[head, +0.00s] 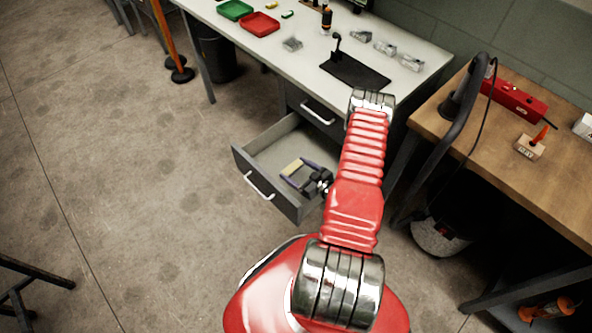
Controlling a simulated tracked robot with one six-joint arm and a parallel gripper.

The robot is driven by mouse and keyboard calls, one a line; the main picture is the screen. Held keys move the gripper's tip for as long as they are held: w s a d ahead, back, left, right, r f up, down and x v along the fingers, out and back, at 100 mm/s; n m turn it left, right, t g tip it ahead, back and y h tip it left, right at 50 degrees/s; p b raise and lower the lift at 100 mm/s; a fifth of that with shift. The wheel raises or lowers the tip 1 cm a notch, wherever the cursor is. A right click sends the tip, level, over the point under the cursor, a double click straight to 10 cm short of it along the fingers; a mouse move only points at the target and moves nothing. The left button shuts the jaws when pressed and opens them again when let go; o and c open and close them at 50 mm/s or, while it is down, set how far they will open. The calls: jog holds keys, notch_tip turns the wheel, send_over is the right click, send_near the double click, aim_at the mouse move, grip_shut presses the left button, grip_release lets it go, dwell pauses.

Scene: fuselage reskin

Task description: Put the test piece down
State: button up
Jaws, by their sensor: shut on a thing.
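My gripper (304,176) is over the open drawer (239,157) under the white table, at the end of my red arm. Its two fingers point left and are shut on a small tan piece, which looks like the test piece (292,167). The piece shows between the fingertips, against the drawer's grey inside. I cannot tell whether it touches the drawer floor or hangs above it. My arm hides the right part of the drawer.
The white table (290,62) holds a green tray (235,10), a red tray (260,24), a black mat (354,71) and several clear pieces. A wooden bench (500,170) with a red box (514,99) stands right. The floor at left is mostly clear.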

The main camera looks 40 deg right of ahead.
jog(key=shift+f, duration=0.65)
jog(key=o, duration=1.1)
jog(key=shift+s+a+f, duration=0.1)
jog(key=shift+c, duration=0.2)
jog(key=shift+r, duration=0.5)
jog(key=v, duration=1.2)
jog(key=shift+r, duration=0.3)
